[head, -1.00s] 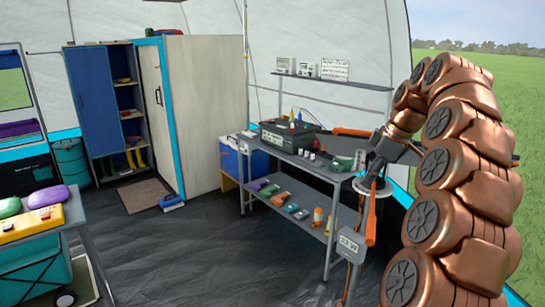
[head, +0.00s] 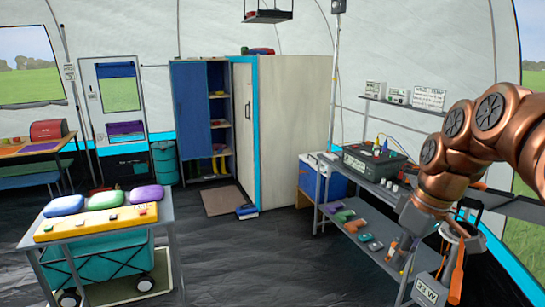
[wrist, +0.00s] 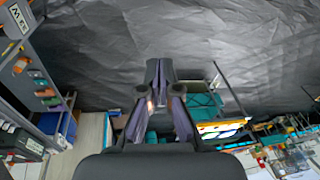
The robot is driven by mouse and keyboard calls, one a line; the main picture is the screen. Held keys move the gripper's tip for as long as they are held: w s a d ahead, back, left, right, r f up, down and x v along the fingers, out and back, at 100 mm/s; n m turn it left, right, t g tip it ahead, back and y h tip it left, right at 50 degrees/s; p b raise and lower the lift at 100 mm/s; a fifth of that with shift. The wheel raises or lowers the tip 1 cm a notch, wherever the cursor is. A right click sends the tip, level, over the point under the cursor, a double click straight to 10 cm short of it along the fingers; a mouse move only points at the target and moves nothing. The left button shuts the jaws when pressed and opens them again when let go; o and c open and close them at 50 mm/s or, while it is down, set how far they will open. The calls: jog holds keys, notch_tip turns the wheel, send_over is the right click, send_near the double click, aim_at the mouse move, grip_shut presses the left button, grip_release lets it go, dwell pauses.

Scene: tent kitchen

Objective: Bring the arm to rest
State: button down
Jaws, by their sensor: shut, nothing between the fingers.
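My copper-coloured arm (head: 475,145) comes in from the right edge in the head view. It bends down at the wrist in front of the grey workbench. My gripper (wrist: 158,104) shows in the wrist view with its dark fingers close together and nothing held.
A workbench with a black case (head: 374,160) stands close beside the arm. Its lower shelf (head: 372,262) holds several small items. A cart with a teal bin (head: 95,262) stands at left. A tall cabinet (head: 285,130) is behind. The dark floor (head: 240,270) between is clear.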

jog(key=s+a+f+m+h+p, duration=0.1)
jog(key=s+a+f+m, duration=0.1)
jog(key=s, duration=0.6)
jog(key=s+a+f+m+g+p, duration=0.1)
jog(key=s+f, duration=0.3)
jog(key=s, duration=0.4)
jog(key=s+a+f+m+g+h+p, duration=0.1)
jog(key=s+a+f+m+p, duration=0.2)
jog(key=s, duration=0.5)
jog(key=shift+s+m+h, duration=0.2)
jog(key=shift+m+h, duration=0.1)
jog(key=shift+m, duration=0.1)
